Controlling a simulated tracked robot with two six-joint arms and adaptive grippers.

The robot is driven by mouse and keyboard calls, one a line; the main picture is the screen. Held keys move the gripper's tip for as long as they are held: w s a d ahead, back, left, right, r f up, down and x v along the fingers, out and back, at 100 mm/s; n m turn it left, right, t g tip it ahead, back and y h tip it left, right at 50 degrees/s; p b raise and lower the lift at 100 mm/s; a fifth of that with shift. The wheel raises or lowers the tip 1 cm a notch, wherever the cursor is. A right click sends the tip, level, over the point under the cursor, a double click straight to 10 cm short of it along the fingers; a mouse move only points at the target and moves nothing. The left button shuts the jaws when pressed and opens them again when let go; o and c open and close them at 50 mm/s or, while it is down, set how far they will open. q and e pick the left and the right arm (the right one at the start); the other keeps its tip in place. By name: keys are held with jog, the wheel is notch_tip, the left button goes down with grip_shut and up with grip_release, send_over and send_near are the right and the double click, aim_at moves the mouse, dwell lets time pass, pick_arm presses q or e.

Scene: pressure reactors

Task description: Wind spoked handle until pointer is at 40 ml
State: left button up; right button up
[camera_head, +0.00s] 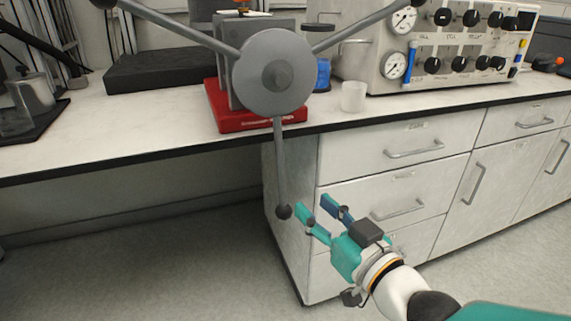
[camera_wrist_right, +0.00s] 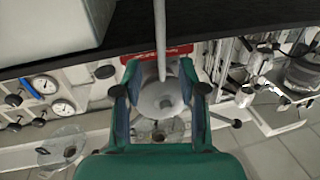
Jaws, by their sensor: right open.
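The grey spoked handle (camera_head: 275,72) has a round hub and three spokes with dark ball ends. One spoke points down past the bench edge to its ball (camera_head: 283,211); the others point up-left and up-right. My right gripper (camera_head: 316,206) is open, just right of that lower ball. In the right wrist view the handle's hub (camera_wrist_right: 160,100) shows between my right gripper's spread fingers (camera_wrist_right: 159,90), and a spoke runs from it to the top edge. No grip on the spoke shows. No pointer or ml scale can be read. My left gripper is not in view.
The handle is on a device with a red base (camera_head: 230,118) on the white bench (camera_head: 110,130). A clear beaker (camera_head: 353,96) and a gauge panel (camera_head: 440,50) stand to the right. Drawers (camera_head: 405,145) lie behind my right gripper. The floor at left is open.

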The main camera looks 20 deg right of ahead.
aim_at(284, 177)
jog(key=x, duration=1)
jog(key=shift+w+a+f, duration=0.1)
jog(key=shift+w+a, duration=0.05)
jog(key=shift+w, duration=0.2)
jog(key=shift+x, duration=0.8)
grip_shut()
